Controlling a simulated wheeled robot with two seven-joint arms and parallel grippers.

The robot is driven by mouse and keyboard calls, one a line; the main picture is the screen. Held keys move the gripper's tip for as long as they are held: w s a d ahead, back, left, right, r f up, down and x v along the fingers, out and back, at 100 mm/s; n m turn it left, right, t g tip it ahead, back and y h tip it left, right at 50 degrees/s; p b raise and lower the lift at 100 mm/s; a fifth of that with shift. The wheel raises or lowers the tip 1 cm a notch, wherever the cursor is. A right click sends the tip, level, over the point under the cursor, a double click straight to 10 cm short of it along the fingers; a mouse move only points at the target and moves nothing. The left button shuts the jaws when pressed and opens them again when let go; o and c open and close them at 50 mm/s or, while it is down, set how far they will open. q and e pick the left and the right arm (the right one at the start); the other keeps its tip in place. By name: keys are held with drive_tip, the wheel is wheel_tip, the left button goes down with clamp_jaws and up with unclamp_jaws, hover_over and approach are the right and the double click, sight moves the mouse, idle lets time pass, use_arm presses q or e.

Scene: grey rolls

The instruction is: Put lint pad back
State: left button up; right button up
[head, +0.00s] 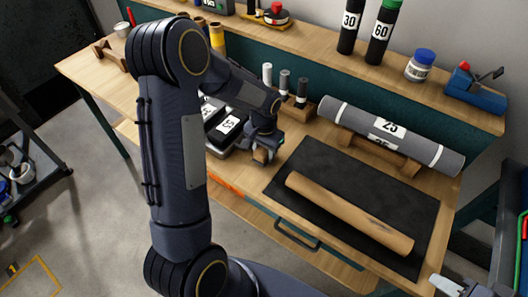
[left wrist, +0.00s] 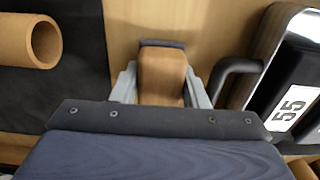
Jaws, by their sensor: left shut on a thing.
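My left gripper (head: 262,150) is low over the bench, between the black mat and a dark case. In the left wrist view its two light grey fingers (left wrist: 160,88) are shut on a wooden block with a dark strip along its far edge, which looks like the lint pad (left wrist: 162,72). A small part of the pad (head: 261,156) shows in the head view; I cannot tell whether it touches the bench. My right gripper (head: 452,287) is partly cut off at the bottom right corner, and its opening is unclear.
A brown tube (head: 345,212) lies on the black mat (head: 300,162). A grey roll marked 25 (head: 430,148) rests on a wooden cradle (head: 405,165) behind it. The case marked 55 (left wrist: 300,90) is close beside my left gripper. Small upright cylinders (head: 285,80) stand behind.

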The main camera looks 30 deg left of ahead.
use_arm(q)
drive_tip(key=shift+f, duration=0.4)
drive_tip(key=shift+f, duration=0.25)
drive_tip(key=o, duration=0.9)
drive_tip(key=shift+r, duration=0.1)
drive_tip(key=shift+o, duration=0.2)
